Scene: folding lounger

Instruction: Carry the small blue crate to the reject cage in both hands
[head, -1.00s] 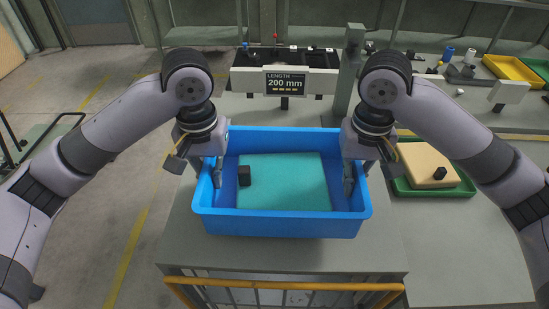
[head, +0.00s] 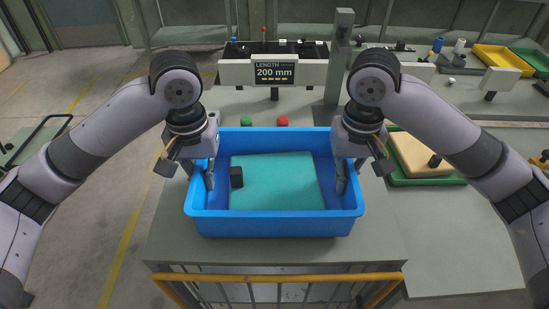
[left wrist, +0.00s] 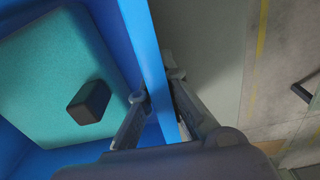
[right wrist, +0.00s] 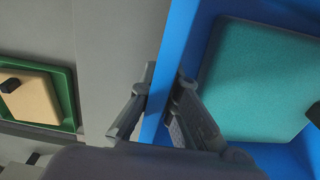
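The blue crate (head: 275,224) is level in front of me, over the near part of the grey bench. It holds a teal foam block (head: 285,182) with a small black block (head: 236,177) on its left side. My left gripper (head: 209,177) straddles the crate's left wall; in the left wrist view its fingers (left wrist: 155,87) close on that wall. My right gripper (head: 340,177) straddles the right wall; its fingers (right wrist: 160,88) close on it in the right wrist view. The crate's underside is hidden, so any gap beneath it cannot be seen.
A barred frame with a yellow top rail (head: 275,276) stands at the bench's near edge, below the crate. A "200 mm" display (head: 274,72), green button (head: 246,121) and red button (head: 282,121) are behind. A green tray (head: 400,181) is right. Open floor lies left.

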